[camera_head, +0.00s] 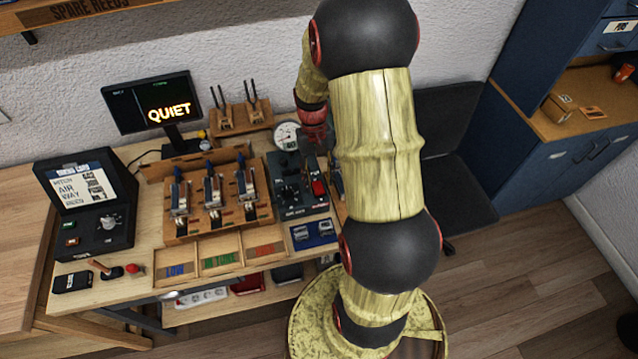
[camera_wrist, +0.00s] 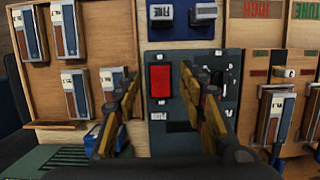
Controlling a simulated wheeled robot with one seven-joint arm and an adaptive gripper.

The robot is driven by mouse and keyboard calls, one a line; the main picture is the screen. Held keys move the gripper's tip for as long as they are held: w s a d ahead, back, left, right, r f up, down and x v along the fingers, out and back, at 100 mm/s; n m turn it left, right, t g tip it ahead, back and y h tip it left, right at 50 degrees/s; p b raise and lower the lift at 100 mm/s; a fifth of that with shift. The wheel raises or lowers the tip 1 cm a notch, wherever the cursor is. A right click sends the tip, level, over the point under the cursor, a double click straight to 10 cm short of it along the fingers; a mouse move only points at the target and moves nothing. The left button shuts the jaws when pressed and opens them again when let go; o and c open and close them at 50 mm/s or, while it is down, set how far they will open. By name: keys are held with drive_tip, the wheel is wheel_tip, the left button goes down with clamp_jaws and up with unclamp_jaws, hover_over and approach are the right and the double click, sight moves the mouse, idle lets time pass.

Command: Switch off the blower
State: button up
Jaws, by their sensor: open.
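A dark control panel (camera_head: 290,196) on the bench carries a red rocker switch (camera_head: 319,187). In the wrist view the red switch (camera_wrist: 160,81) sits on the panel (camera_wrist: 172,140) and is fully visible; which way it is tilted I cannot tell. My gripper (camera_wrist: 161,74) is open and empty, with one finger to each side of the red switch in that view. Its height above the panel is unclear, and I see no contact.
A round gauge (camera_head: 287,135) stands behind the panel. A wooden rack (camera_head: 220,222) with several metal-and-wood pieces is to its left, and a blue block holder (camera_head: 311,234) is in front. A monitor (camera_head: 152,103) reads "QUIET". A black chair (camera_head: 440,125) stands to the right.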

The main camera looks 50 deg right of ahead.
sight(316, 182)
drive_tip(key=v, duration=0.9)
drive_tip(key=shift+r, duration=0.4)
drive_tip(key=shift+w+d, duration=0.1)
drive_tip(key=shift+w, duration=0.05)
drive_tip(key=s+a+r+n+t, duration=0.2)
drive_tip(key=a+r, duration=0.3)
drive_tip(key=a, duration=0.3)
drive_tip(key=s+a+r+n+t+h+b, duration=0.1)
drive_tip(key=s+a+r+n+t, duration=0.1)
drive_tip(key=a, duration=0.6)
drive_tip(key=s+a+r+n+t+b, duration=0.1)
drive_tip(key=s+a+r+n+t, duration=0.1)
drive_tip(key=s+a+r+t, duration=0.2)
drive_tip(key=s+a+r, duration=0.1)
drive_tip(key=a+r, duration=0.2)
drive_tip(key=a, duration=0.1)
drive_tip(key=shift+s+r+h, duration=0.3)
drive_tip(key=shift+s, duration=0.05)
